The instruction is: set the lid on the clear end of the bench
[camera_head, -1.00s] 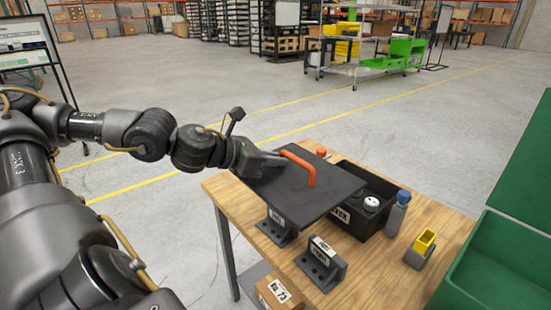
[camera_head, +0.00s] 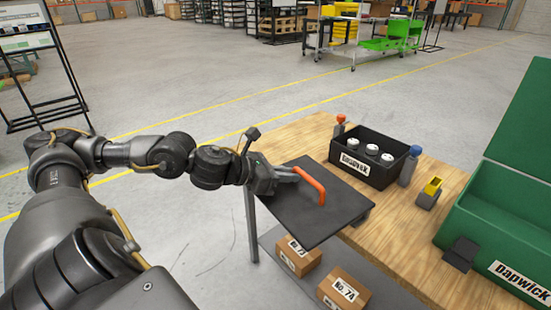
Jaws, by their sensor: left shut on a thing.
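The lid (camera_head: 335,213) is a flat black plate with an orange arched handle (camera_head: 318,187). My left gripper (camera_head: 290,176) is shut on that handle at its left end. The lid appears above the bench's front edge, partly beyond it; its exact height is unclear. The wooden bench (camera_head: 290,140) has bare wood at its far left end, behind the lid and left of the black bin. The bin (camera_head: 390,172) stands open, with several white-topped round items inside. My right gripper is not in view.
An orange-topped bottle (camera_head: 339,126) stands by the bin's left side, and a blue-capped bottle (camera_head: 409,167) by its right. A yellow-and-grey item (camera_head: 430,193) and a green case (camera_head: 500,235) are farther right. Cardboard boxes (camera_head: 298,258) sit on a lower shelf. A grey bracket is mostly hidden under the lid.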

